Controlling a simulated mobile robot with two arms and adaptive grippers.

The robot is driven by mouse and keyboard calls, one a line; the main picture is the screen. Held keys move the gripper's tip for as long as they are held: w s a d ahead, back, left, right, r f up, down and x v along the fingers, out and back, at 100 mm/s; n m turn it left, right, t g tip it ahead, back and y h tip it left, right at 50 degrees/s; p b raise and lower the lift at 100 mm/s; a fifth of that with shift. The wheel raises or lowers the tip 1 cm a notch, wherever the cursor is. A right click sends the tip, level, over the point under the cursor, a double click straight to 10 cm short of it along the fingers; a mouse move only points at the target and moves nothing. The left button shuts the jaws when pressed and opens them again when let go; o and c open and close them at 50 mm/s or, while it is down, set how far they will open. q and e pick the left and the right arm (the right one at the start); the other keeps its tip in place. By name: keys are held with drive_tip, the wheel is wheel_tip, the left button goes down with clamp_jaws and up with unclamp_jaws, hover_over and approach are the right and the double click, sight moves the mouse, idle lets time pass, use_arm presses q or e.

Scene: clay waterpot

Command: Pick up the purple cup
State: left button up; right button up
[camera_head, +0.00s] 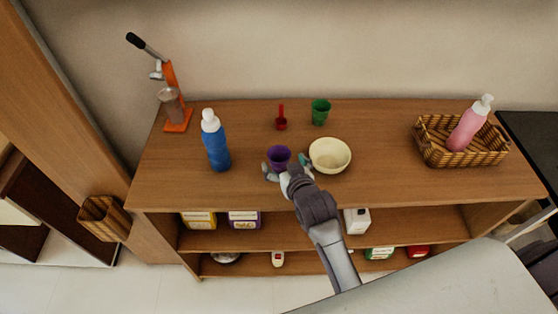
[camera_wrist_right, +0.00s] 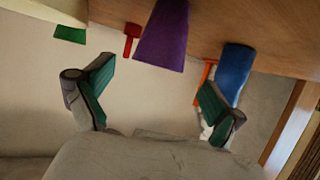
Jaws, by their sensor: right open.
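The purple cup (camera_head: 279,157) stands upright on the wooden shelf top, between the blue bottle and the cream bowl. In the right wrist view the purple cup (camera_wrist_right: 161,38) shows upside down at the top, beyond and between the fingertips. My right gripper (camera_head: 287,169) reaches in from the front with its fingers spread, one on each side of the cup's near side. In the right wrist view my right gripper (camera_wrist_right: 158,95) is open, with nothing between its green-padded fingers. My left gripper is not in view.
The cream bowl (camera_head: 330,155) is close to the right finger. A blue bottle (camera_head: 215,142) stands to the left. A basket (camera_head: 462,148) holding a pink bottle (camera_head: 469,125) is at right.

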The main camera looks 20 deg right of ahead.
sight(276, 150)
drive_tip(key=shift+p+x, duration=0.7)
drive_tip(key=shift+x, duration=2)
drive_tip(key=shift+s+d+r, duration=0.1)
drive_tip(key=shift+c, duration=0.6)
drive_tip(key=c, duration=1.1)
